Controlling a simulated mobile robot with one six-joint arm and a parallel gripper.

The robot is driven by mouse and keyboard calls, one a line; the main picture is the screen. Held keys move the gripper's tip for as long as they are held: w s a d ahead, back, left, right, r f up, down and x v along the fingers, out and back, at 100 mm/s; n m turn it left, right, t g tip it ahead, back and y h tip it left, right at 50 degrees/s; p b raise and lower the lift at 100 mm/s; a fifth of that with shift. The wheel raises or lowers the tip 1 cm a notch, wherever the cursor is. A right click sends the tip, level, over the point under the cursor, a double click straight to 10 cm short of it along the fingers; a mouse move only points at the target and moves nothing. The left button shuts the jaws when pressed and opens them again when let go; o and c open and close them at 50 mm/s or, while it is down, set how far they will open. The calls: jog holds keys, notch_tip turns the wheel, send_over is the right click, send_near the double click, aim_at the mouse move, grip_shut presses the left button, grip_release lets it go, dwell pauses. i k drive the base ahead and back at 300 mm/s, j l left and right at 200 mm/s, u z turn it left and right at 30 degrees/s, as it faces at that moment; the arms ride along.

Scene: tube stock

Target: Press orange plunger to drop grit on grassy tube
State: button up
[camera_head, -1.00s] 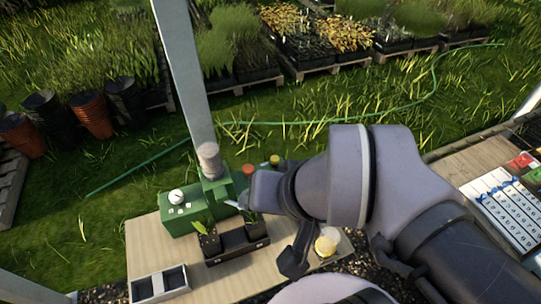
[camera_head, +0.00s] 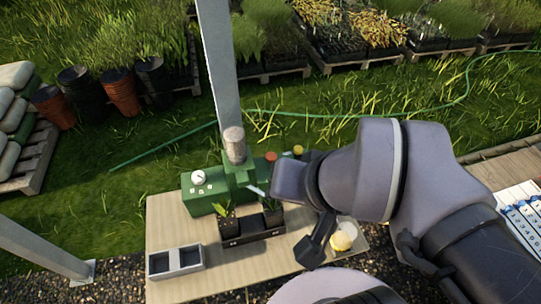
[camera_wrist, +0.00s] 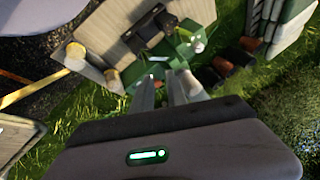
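A black tray (camera_head: 252,241) in front of the machine holds dark tubes. The left tube (camera_head: 228,224) has green leaves; the right tube (camera_head: 272,216) has a thin plant partly hidden by my arm. Which is the grassy one is unclear. My gripper is mostly hidden in the head view, close to the machine's right front.
A yellow-topped knob (camera_head: 298,150) stands right of the plunger. A grey two-compartment tray (camera_head: 174,262) sits at the table's front left. A pale yellow round thing (camera_head: 341,241) lies at the right. A grey post (camera_head: 217,70) rises behind the machine. The wooden table (camera_head: 215,279) has bare space in front.

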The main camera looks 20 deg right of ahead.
aim_at(270, 157)
jog(key=j+z, duration=0.25)
jog(key=z, duration=0.15)
jog(key=j+z, duration=0.35)
jog(key=k+j+z, duration=0.1)
jog(key=z, duration=0.3)
